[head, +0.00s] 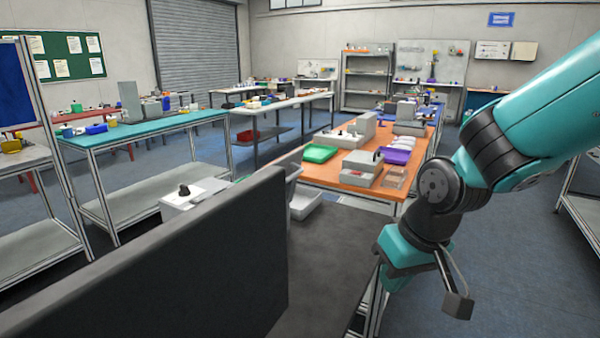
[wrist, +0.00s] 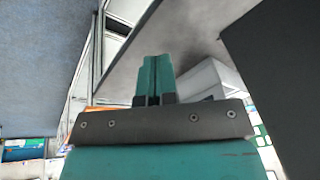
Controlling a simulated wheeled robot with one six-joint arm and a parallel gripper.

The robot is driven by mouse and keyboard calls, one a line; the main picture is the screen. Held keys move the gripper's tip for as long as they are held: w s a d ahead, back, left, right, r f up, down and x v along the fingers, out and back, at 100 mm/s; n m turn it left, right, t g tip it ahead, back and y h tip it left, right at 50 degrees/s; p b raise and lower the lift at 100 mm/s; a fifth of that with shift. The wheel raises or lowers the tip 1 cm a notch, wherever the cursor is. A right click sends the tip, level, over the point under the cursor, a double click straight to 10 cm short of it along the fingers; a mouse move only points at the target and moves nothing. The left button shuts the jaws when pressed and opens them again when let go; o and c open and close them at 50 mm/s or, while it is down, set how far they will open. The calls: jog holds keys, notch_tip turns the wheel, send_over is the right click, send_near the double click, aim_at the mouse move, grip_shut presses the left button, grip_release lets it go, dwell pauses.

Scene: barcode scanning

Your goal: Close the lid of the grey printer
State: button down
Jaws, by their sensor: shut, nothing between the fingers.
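A light grey box-shaped device (head: 305,204) stands on the dark bench in the head view, partly hidden behind a tall dark panel. A grey plate rises above it and looks like a raised lid, but I cannot tell for sure that this is the printer. In the wrist view a light grey box (wrist: 207,78) shows behind my gripper, probably the same device. My gripper (wrist: 154,62) is shut and empty, its teal fingers together. In the head view my gripper (head: 392,258) is at the bench's right edge, apart from the grey device; its fingertips are hard to see.
The tall dark panel (head: 200,270) fills the front left; it also shows in the wrist view (wrist: 278,70). The dark bench top (head: 335,250) is bare between panel and gripper. An orange bench (head: 325,172) beyond holds grey devices, a green tray (head: 320,153) and a purple tray (head: 395,156).

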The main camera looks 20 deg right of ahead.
jog(key=w+d+r+m+t+y, duration=0.1)
jog(key=w+r+m+t+y, duration=0.15)
jog(key=w, duration=0.45)
jog(key=w+d+r+m+t+y, duration=0.2)
jog(key=w+m+t+y, duration=0.15)
jog(key=w, duration=0.35)
jog(key=w+d+r+m+t+y, duration=0.1)
jog(key=w+r+m+t+y, duration=0.1)
jog(key=w+m, duration=0.35)
jog(key=w+a+f+n+p, duration=0.1)
jog(key=w+a+f+p, duration=0.1)
jog(key=w+a+p, duration=0.3)
jog(key=w+a, duration=0.4)
jog(key=w, duration=0.2)
jog(key=shift+a+p, duration=0.15)
jog(key=shift+p, duration=0.2)
jog(key=shift+r+n, duration=0.1)
jog(key=shift+n, duration=0.15)
